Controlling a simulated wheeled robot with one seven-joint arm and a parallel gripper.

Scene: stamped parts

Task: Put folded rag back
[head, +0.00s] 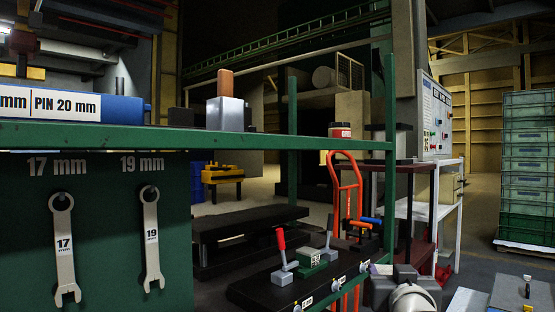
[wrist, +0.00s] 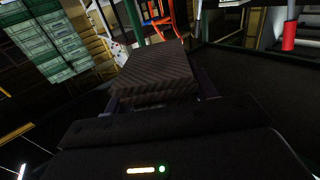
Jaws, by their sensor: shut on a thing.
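The folded rag (wrist: 155,72) is a dark grey-brown, ribbed, layered block in the wrist view. My gripper (wrist: 158,97) is shut on it, with a finger at its left and right sides. The rag extends out beyond the fingers, and its near lower part is partly hidden by the gripper body. I cannot make out the rag or the fingertips in the head view. No spot for the rag can be clearly told in either view.
Wrenches hang on the green panel (head: 105,240) below. A black fixture bench (head: 310,279) and red hand truck (head: 345,175) stand beyond. Stacked green crates (head: 540,150) are at right.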

